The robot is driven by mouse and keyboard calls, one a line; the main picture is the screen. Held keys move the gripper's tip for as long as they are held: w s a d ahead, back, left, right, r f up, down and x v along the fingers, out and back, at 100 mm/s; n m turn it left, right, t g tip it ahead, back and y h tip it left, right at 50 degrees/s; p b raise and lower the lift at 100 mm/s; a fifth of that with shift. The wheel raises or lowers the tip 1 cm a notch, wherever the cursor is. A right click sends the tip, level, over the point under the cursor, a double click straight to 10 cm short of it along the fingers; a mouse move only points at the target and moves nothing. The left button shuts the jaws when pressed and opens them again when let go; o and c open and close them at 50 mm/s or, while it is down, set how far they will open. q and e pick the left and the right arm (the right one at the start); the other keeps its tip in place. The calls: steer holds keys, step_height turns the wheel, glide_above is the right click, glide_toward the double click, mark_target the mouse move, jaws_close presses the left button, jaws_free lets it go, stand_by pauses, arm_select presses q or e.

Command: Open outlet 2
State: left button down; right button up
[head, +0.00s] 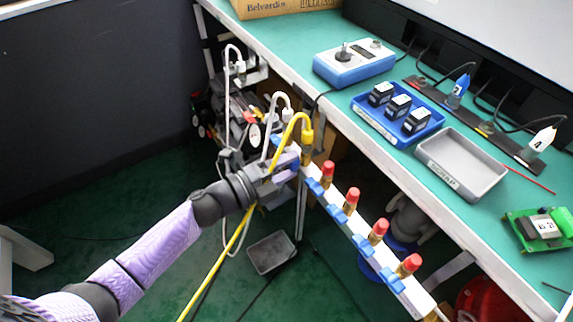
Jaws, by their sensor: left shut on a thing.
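A white rail (345,226) with a row of outlets runs diagonally from the middle of the head view to the lower right. Several outlets have red caps, such as this red cap (328,169), with blue levers beside them, such as this blue lever (339,213). A yellow hose (289,129) is joined at the rail's far-left part. My left gripper (290,166) is at that end, beside the yellow fitting, shut on what seems to be a blue lever there; its fingers partly hide it. Outlet numbers cannot be read. My right gripper is not in view.
White hoses and the yellow hose hang near my left arm. A grey bin (271,252) stands on the floor.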

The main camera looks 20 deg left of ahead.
arm_select(q)
steer(key=shift+f, duration=0.1)
steer(key=shift+c, duration=1.4)
jaws_free()
steer(key=shift+o, duration=1)
steer(key=shift+s+a, duration=0.2)
steer(key=p+v, duration=0.2)
steer(key=v, duration=0.7)
steer(key=shift+s, duration=0.2)
